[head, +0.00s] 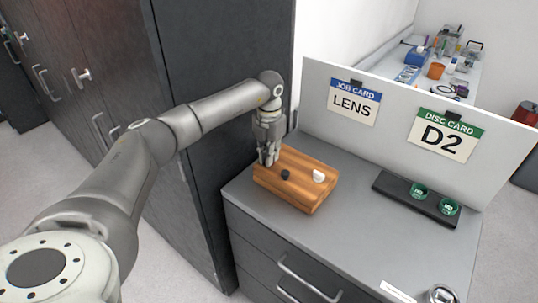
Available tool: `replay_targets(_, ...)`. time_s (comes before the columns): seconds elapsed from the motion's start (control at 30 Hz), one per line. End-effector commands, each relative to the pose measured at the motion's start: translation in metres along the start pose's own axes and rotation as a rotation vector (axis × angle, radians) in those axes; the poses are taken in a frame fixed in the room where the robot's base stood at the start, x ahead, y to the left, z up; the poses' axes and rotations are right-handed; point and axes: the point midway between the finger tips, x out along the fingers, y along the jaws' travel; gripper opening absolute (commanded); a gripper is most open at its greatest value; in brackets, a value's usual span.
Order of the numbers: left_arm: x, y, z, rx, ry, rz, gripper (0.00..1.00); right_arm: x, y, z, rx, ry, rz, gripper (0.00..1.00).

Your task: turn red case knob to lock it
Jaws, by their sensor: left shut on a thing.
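A wooden case (300,198) with striped brown sides lies on the grey cabinet top. A black knob (285,174) and a white knob (318,176) show on its top. My left gripper (268,161) points down at the case's back left part, left of the black knob. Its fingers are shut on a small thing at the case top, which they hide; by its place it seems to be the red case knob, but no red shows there. My right gripper is not in view.
A dark tray (392,188) with two green-rimmed discs (449,207) lies to the right. A white panel (390,110) with a LENS card (353,103) and a D2 card (445,133) stands behind. A tall dark cabinet (225,60) rises close behind my left arm.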

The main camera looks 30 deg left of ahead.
Motion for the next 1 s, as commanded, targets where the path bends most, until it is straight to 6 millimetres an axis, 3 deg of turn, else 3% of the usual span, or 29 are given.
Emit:
replay_targets(0.17, -0.001, 0.001, 0.001, -0.002, -0.003, 0.001, 0.0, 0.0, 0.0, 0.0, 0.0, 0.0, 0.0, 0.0)
replay_targets(0.2, -0.001, 0.001, 0.001, -0.002, -0.003, 0.001, 0.15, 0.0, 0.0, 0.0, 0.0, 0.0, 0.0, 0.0)
replay_targets(0.33, -0.001, 0.0, 0.001, -0.002, -0.003, 0.0, 0.31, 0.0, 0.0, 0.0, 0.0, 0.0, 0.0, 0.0)
replay_targets(0.73, -0.007, 0.0, 0.001, -0.002, -0.003, 0.0, 0.31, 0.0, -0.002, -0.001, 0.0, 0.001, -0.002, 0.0)
replay_targets(1.0, -0.057, 0.001, 0.001, -0.002, -0.006, 0.001, 0.31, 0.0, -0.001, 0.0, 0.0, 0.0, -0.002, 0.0)
